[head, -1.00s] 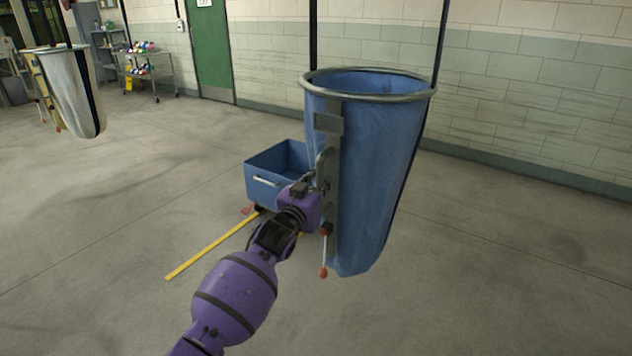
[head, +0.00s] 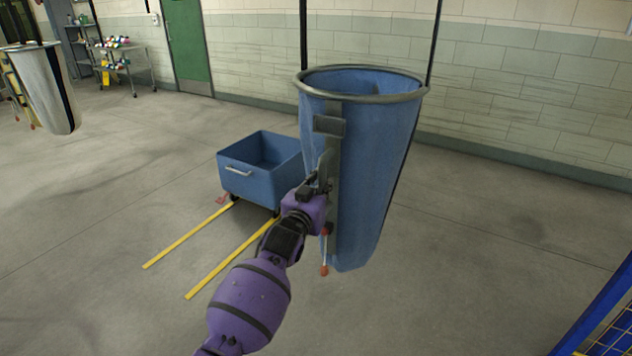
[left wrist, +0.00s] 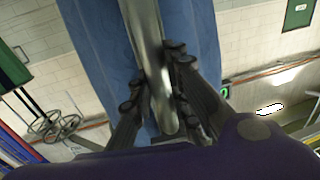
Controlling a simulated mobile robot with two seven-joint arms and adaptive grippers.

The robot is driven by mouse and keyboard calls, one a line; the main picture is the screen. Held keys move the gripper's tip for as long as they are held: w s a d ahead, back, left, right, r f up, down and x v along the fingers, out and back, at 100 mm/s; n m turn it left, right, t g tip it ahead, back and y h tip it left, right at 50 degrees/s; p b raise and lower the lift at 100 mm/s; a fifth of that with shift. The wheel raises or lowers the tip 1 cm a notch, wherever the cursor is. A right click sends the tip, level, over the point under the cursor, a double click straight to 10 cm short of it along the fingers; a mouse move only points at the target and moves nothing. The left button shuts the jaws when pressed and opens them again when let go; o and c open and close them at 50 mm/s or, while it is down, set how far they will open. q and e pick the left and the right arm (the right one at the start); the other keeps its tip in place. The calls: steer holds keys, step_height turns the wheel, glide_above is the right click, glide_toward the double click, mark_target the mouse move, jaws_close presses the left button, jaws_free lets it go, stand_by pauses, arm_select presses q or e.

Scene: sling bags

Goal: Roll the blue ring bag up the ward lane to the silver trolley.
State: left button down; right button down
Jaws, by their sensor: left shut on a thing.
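The blue ring bag (head: 372,170) hangs from dark straps, its round metal rim at the top and its bottom above the floor. A grey strip with a metal handle runs down its near left side. My left gripper (head: 321,185) is shut on that handle. In the left wrist view the two dark fingers (left wrist: 158,95) close around a metal bar (left wrist: 147,45) in front of the blue cloth. A silver trolley (head: 113,58) with colourful items stands at the far left by the wall. My right gripper is not in view.
A blue open cart (head: 262,168) stands on the floor left of the bag, behind two yellow floor lines (head: 190,235). A white bag (head: 48,88) hangs at the far left. A blue frame (head: 600,310) enters at the lower right. A green door (head: 187,47) is in the back wall.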

arm_select(q)
steer(key=shift+s+d+f, duration=0.15)
steer(key=shift+d, duration=0.1)
steer(key=shift+s, duration=0.1)
steer(key=c, duration=1.6)
jaws_free()
steer(key=shift+c, duration=0.2)
steer(key=shift+s+a, duration=0.15)
steer(key=v, duration=1.1)
steer(key=shift+s+r, duration=0.25)
steer(key=shift+s, duration=0.05)
